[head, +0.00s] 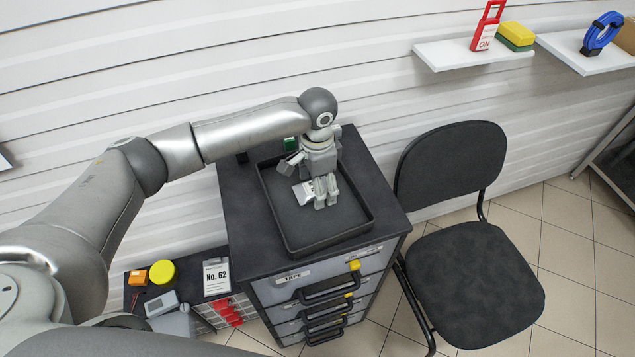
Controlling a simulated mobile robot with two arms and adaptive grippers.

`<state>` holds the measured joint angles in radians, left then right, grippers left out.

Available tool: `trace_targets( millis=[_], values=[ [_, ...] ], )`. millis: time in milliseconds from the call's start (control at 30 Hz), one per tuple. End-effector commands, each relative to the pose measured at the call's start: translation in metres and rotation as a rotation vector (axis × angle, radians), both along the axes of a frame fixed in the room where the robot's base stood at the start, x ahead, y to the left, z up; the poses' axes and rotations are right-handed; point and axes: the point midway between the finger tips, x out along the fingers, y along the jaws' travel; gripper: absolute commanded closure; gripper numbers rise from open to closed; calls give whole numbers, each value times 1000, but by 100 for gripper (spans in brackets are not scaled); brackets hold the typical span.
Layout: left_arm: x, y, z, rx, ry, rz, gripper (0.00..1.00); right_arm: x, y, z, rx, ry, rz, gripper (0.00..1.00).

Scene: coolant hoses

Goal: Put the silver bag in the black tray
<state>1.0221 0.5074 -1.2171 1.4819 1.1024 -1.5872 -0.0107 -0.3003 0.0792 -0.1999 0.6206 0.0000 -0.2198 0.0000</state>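The black tray (360,222) lies on top of a dark drawer cabinet, with a raised rim all round. The silver bag (303,194), small and pale with dark print, shows inside the tray outline, just left of my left fingertips and partly hidden by the gripper. My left gripper (326,198) points down over the middle of the tray, its fingers close together. I cannot tell whether the fingers touch or grip the bag, or whether the bag rests on the tray floor. My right gripper is not in view.
A black chair (470,270) stands right of the cabinet (290,290). A low unit at the left holds a yellow round lid (162,272), an orange box (138,277) and a "No. 62" card (216,276). Wall shelves (470,52) hang at upper right. A green item (290,144) sits behind the tray.

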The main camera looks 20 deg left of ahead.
Motion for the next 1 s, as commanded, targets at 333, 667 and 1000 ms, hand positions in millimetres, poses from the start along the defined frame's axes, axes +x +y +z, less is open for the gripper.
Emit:
trace_targets(
  millis=[333,667,1000],
  values=[
    [0,0,7,-1,-1,-1,28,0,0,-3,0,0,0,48],
    [2,0,72,-2,-4,-1,28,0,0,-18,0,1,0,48],
    [1,1,120,-1,-1,0,28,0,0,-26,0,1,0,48]
  ],
)
